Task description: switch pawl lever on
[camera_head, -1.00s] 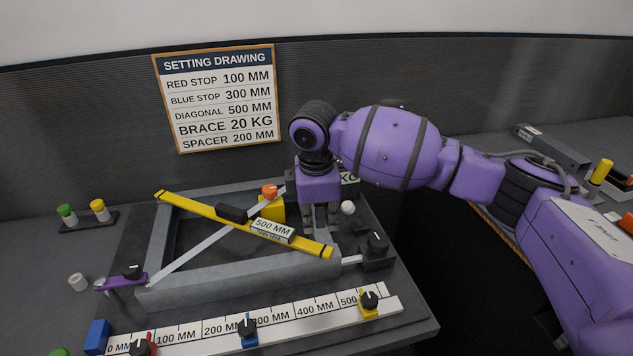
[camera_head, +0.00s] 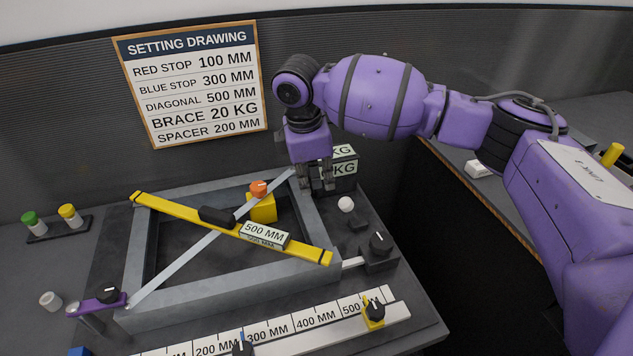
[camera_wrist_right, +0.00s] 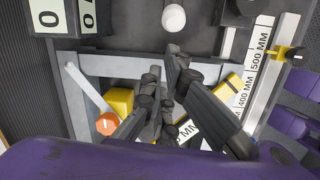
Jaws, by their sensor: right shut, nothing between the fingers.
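A white ball knob (camera_head: 346,204) stands beside a small dark block right of the grey frame (camera_head: 315,215). It may be the pawl lever's knob; no label shows. In the right wrist view a round white knob (camera_wrist_right: 173,18) appears near the top centre. My right gripper (camera_head: 316,186) points down over the frame's back right corner, behind and left of the ball knob and apart from it. Its fingers (camera_wrist_right: 172,58) are together with nothing between them. My left gripper is not in view.
A yellow bar (camera_head: 180,219) and a grey diagonal strip (camera_head: 180,262) cross the frame. Labelled KG weights (camera_head: 340,170) stand close behind the gripper. A black knob block (camera_head: 378,250) and a ruler rail (camera_head: 310,325) with stops lie nearer. Dark open space lies right of the bench.

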